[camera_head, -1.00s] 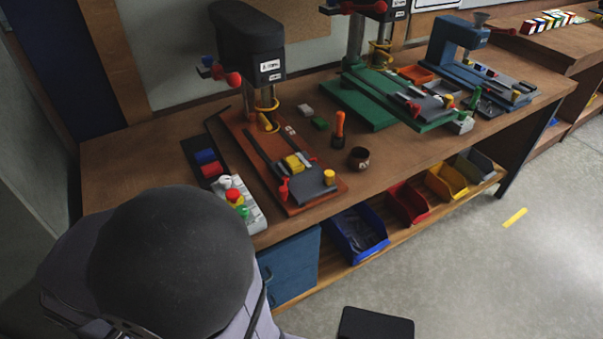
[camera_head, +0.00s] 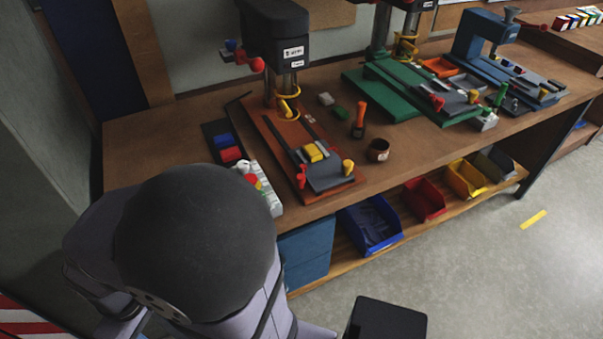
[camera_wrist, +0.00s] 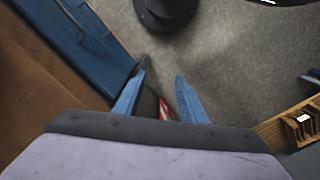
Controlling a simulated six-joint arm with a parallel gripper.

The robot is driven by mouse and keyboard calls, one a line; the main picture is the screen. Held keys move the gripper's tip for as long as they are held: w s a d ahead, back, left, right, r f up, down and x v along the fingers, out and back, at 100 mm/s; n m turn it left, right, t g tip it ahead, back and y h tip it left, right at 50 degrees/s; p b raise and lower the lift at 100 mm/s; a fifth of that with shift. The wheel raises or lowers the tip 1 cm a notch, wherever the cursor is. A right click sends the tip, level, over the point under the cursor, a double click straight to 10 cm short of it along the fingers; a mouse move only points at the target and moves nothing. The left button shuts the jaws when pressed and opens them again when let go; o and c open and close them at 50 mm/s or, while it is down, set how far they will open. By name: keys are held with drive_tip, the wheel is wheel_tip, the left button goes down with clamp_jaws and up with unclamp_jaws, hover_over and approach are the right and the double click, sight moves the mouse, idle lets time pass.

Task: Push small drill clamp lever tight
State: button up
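Three drill presses stand on the wooden bench in the head view. The left press (camera_head: 275,30) has an orange-brown base (camera_head: 340,189) with a dark vise (camera_head: 332,178), a yellow block (camera_head: 313,152), a red lever (camera_head: 300,180) and a yellow knob (camera_head: 348,167). A green press (camera_head: 393,95) stands in the middle and a blue press (camera_head: 480,35) at the right. I cannot tell which is the small drill, nor whether any clamp is tight. My gripper (camera_wrist: 160,80) shows in the wrist view with its blue fingers apart and empty, over the grey floor, away from the presses.
A brown cup (camera_head: 378,150) and an orange-handled tool (camera_head: 359,120) stand beside the left press. A button box (camera_head: 268,195) sits at its left. Blue, red and yellow bins (camera_head: 466,180) fill the lower shelf. The floor (camera_head: 480,260) in front is mostly clear.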

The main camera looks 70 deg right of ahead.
drive_tip(key=s+d+r+m+p, duration=0.1)
drive_tip(key=d+r+m+p, duration=0.15)
drive_tip(key=d, duration=0.25)
drive_tip(key=m+h+p, duration=0.5)
drive_tip(key=m, duration=1.1)
approach(301, 176)
drive_tip(key=shift+d+f+n, duration=0.25)
drive_tip(key=shift+d+f, duration=0.1)
drive_tip(key=shift+f, duration=0.05)
drive_tip(key=shift+y, duration=0.3)
drive_tip(key=shift+p+x, duration=0.6)
drive_tip(key=shift+x, duration=3.05)
drive_tip(key=shift+c, duration=0.4)
clamp_jaws()
